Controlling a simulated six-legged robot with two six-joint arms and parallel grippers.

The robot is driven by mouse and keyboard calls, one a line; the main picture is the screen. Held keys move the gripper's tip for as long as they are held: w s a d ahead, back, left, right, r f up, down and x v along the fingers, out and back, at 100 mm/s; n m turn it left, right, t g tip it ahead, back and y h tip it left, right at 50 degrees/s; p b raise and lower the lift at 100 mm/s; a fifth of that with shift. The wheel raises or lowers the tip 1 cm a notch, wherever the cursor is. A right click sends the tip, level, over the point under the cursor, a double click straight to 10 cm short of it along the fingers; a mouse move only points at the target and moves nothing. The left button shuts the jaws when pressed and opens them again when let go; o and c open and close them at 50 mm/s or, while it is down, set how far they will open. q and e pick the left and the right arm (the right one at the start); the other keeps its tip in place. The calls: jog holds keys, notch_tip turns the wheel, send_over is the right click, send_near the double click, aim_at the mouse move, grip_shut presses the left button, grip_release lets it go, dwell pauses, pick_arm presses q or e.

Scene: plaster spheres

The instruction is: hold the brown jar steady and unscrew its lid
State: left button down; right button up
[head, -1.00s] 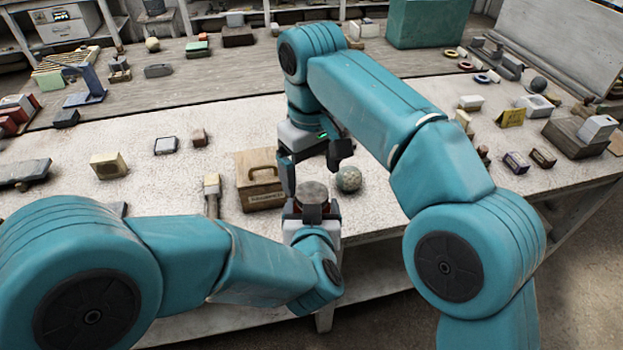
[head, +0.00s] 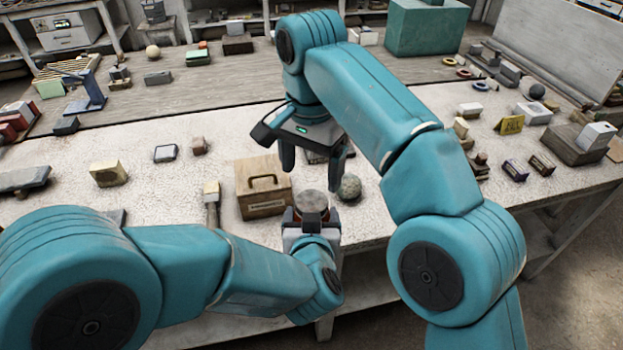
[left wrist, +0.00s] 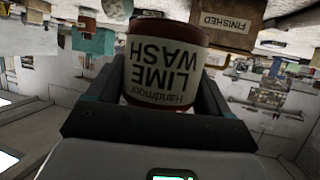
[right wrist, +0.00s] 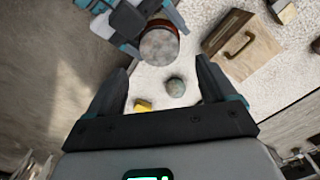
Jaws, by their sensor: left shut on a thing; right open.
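The brown jar, with a mottled grey lid (head: 312,201), stands upright near the table's front edge in the head view. Its body is mostly hidden there by my left gripper (head: 311,217). In the left wrist view the jar (left wrist: 165,60) sits between the left fingers, its pale label reading "LIME WASH" upside down. My left gripper is shut around the jar's body. My right gripper (head: 313,166) is open and empty, fingers pointing down, above and behind the jar. In the right wrist view the lid (right wrist: 159,46) lies beyond the open fingertips, apart from them.
A wooden box with a handle (head: 262,187) stands just left of the jar. A speckled plaster sphere (head: 349,187) sits close on its right. A brush (head: 212,203) lies left of the box. Several small blocks are spread over the table; bare tabletop shows between them.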

aim_at(312, 201)
notch_tip(312, 201, down, 7)
dwell(0.4)
jog(key=shift+c, duration=0.3)
jog(key=c, duration=1)
jog(key=n, duration=0.6)
jog(key=shift+d+n, duration=0.1)
jog(key=shift+n, duration=0.3)
jog(key=shift+c, duration=0.2)
jog(key=n, duration=0.7)
jog(key=o, duration=1.2)
jog(key=shift+r, duration=0.1)
